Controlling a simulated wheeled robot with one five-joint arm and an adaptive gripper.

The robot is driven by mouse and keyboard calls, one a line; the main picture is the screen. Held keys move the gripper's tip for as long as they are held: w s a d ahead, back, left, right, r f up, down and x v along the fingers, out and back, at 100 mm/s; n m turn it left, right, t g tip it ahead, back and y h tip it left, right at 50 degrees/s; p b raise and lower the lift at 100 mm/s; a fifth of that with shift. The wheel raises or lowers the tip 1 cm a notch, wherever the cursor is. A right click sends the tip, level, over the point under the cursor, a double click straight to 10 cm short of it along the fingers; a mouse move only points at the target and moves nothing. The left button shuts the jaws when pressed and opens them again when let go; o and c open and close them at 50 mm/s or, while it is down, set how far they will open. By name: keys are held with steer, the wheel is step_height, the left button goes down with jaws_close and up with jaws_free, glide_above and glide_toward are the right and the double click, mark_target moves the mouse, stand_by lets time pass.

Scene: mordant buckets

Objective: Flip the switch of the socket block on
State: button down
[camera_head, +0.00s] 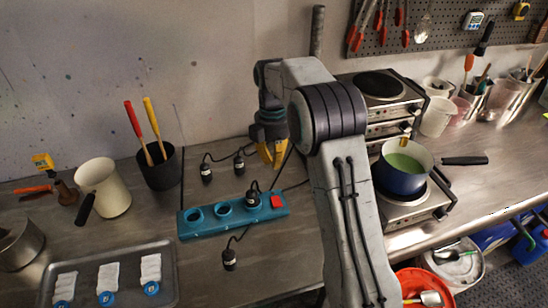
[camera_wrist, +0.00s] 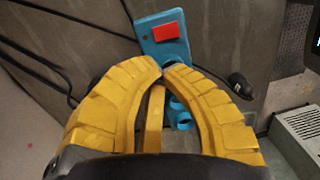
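The teal socket block (camera_head: 234,214) lies on the metal bench, left of my arm. Its red switch (camera_head: 277,201) is at the right end; I cannot tell which way it is tilted. A black plug (camera_head: 252,199) sits in the socket closest to the switch, and two sockets are empty. My gripper (camera_head: 272,161) hangs above the bench behind the block, apart from it. In the wrist view, the yellow fingertips (camera_wrist: 163,70) meet with nothing between them. The red switch (camera_wrist: 166,33) shows beyond them on the block (camera_wrist: 176,50), whose sockets are partly hidden by the fingers.
Loose black plugs (camera_head: 206,173) with cables lie behind and in front of the block. A dark pot (camera_head: 165,170) with tools, a cream jug (camera_head: 104,187) and a tray (camera_head: 165,266) stand left. A double hotplate (camera_head: 402,212) with a blue pan (camera_head: 400,180) stands right.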

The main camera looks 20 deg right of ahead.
steer(key=shift+r, duration=0.45)
steer(key=c, duration=1.9)
jaws_free()
jaws_close()
steer(key=s+p, duration=0.1)
steer(key=p, duration=0.2)
steer(key=shift+s+r+p, duration=0.1)
steer(key=shift+r+p, duration=0.25)
steer(key=shift+f, duration=0.2)
